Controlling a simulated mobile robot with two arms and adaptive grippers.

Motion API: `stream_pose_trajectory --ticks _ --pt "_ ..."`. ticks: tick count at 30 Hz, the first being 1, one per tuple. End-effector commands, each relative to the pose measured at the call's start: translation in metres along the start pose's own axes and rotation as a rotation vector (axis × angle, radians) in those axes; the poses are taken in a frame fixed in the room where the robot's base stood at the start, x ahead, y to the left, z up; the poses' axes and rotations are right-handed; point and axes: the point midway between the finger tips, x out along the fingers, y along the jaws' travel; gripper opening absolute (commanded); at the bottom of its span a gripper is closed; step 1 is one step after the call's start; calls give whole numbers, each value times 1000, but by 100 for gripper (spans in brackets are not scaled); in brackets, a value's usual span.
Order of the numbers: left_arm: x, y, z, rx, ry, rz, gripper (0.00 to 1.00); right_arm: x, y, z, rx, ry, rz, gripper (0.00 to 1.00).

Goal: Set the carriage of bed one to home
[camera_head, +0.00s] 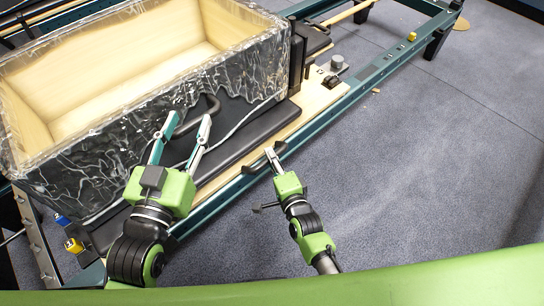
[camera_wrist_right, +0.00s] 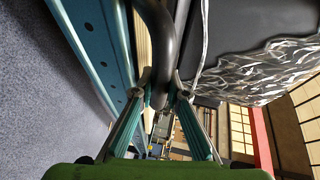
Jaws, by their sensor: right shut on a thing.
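The reformer bed's teal side rail (camera_head: 375,75) runs diagonally across the head view. Its carriage (camera_head: 262,128) looks like a black padded platform beside a pale wooden strip. A dark curved handle (camera_head: 256,166) stands at the carriage's near edge. My right gripper (camera_head: 271,153) is at this handle, and the right wrist view shows its fingers (camera_wrist_right: 160,97) closed around the dark curved bar (camera_wrist_right: 158,40). Bed number markings are not readable.
A large open wooden box (camera_head: 70,155) wrapped in shiny film sits over the bed. Blue (camera_head: 62,220) and yellow (camera_head: 73,245) pieces are at the lower left end. A grey knob (camera_head: 337,62) stands farther along. Grey floor (camera_head: 420,170) at right is clear.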

Motion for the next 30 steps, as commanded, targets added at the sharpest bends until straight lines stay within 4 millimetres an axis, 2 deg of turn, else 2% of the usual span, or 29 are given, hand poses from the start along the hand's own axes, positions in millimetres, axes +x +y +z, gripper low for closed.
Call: stream_pose_trajectory --ticks 1,2,3,4,13,17,20,30 --pt "0 0 0 0 0 0 40 -2 4 7 3 -10 10 0" --pt "0 0 0 0 1 0 40 -2 4 7 3 -10 10 19" --pt "0 0 0 0 1 0 40 -2 5 7 4 -11 10 30" --pt "0 0 0 0 1 0 40 -2 4 7 4 -11 10 32" --pt "0 0 0 0 1 0 40 -1 2 4 2 -6 5 32" --pt "0 0 0 0 0 0 40 -8 2 3 3 -5 5 32" --pt "0 0 0 0 1 0 40 -23 3 4 4 -5 6 32" --pt "0 0 0 0 1 0 40 -92 3 4 3 -7 8 32"
